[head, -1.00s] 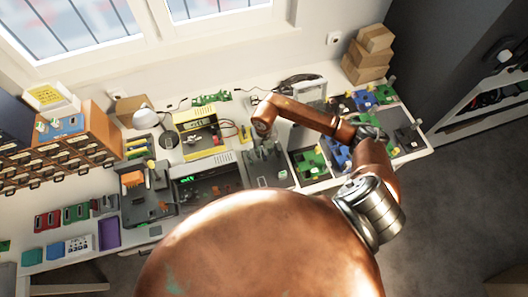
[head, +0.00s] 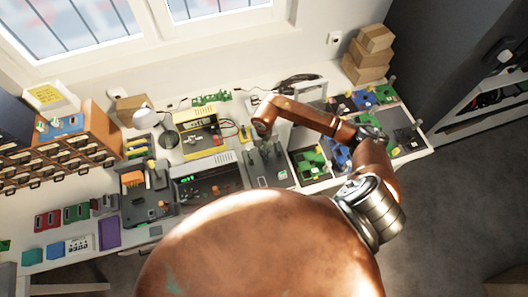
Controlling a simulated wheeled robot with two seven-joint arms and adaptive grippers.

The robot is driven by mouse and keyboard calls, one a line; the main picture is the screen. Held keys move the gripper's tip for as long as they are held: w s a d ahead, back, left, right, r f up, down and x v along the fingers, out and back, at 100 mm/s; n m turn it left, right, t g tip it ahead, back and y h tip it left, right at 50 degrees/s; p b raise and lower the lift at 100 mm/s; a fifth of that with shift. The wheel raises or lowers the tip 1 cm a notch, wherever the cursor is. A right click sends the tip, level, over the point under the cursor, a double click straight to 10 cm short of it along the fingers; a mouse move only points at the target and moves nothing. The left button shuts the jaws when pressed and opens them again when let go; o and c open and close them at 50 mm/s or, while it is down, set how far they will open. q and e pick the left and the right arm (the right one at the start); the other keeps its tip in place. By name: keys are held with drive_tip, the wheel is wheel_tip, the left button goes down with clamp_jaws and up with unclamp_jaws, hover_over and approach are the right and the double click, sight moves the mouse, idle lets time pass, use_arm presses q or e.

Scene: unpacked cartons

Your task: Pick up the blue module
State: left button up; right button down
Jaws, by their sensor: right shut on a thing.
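My right arm reaches up from the lower right, over the right half of the bench, and bends back to the left. My right gripper (head: 263,146) seems to be below the copper wrist, small and dark against the dark trays. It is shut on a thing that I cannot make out. A blue module (head: 340,157) lies in a tray just below the copper forearm, partly covered by my arm. My left gripper is not in view.
Green boards (head: 312,160) share the trays. A yellow instrument (head: 201,134) and a grey one (head: 207,178) stand at mid-bench. Cartons (head: 368,55) are stacked at the back right. A drawer cabinet (head: 90,135) stands at the left. My large copper link hides the bench's front middle.

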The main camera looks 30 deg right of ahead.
drive_tip(key=shift+r, duration=0.1)
drive_tip(key=shift+r, duration=0.5)
wheel_tip(320, 180, up, 2)
drive_tip(key=shift+r+b, duration=0.15)
drive_tip(key=shift+b, duration=0.3)
drive_tip(key=s+a+r+b, duration=0.1)
drive_tip(key=s+a+r, duration=0.7)
drive_tip(key=s, duration=0.3)
drive_tip(key=shift+s+r, duration=0.25)
drive_tip(key=shift+r, duration=0.55)
